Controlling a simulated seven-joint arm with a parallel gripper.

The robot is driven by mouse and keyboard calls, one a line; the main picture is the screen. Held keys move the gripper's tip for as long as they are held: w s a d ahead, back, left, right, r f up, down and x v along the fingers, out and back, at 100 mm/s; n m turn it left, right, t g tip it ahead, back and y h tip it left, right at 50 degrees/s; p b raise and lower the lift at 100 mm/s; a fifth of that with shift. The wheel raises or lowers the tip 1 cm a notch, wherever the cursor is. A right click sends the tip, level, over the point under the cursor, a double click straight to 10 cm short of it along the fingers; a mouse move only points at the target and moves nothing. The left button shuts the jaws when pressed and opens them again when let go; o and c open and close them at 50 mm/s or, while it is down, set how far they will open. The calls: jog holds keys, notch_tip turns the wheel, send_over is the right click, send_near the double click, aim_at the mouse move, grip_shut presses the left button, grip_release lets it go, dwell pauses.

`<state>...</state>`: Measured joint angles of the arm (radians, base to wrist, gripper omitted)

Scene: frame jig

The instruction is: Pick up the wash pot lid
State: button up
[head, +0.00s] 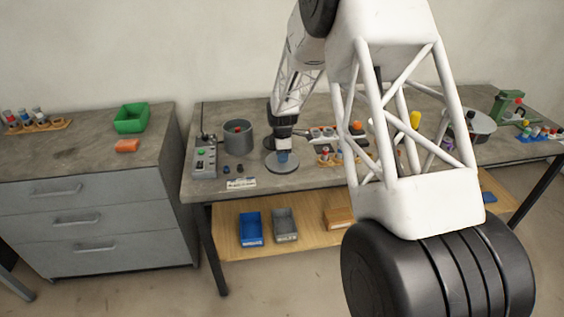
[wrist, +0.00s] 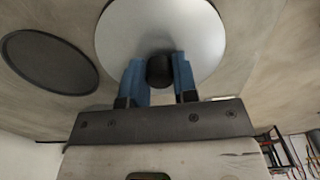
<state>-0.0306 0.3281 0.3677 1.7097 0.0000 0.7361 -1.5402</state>
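The wash pot lid (head: 282,167) is a flat grey disc near the front of the bench in the head view. In the wrist view the lid (wrist: 115,40) is a pale disc with a black knob at its middle. My gripper (head: 283,156) points down over it. In the wrist view its blue fingers (wrist: 160,78) stand on both sides of the knob, with no clear gap on either side, so it looks shut on the knob. I cannot see whether the lid is clear of the bench. A grey pot (head: 238,139) stands to the left with something red in it.
A dark disc (wrist: 50,62) lies beside the lid. A grey control box (head: 205,160) stands left of the pot. A rack with several coloured parts (head: 326,135) is to the right. A blue bin (head: 251,229) and a grey bin (head: 285,224) sit on the lower shelf.

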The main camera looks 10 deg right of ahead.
grip_shut()
jog(key=shift+r, duration=0.1)
jog(key=shift+r, duration=0.75)
notch_tip(320, 180, up, 2)
jog(key=shift+r, duration=0.1)
jog(key=s+r, duration=0.1)
jog(key=s, duration=1.5)
jog(key=shift+d, duration=0.25)
jog(key=shift+r, duration=0.25)
jog(key=shift+r, duration=0.55)
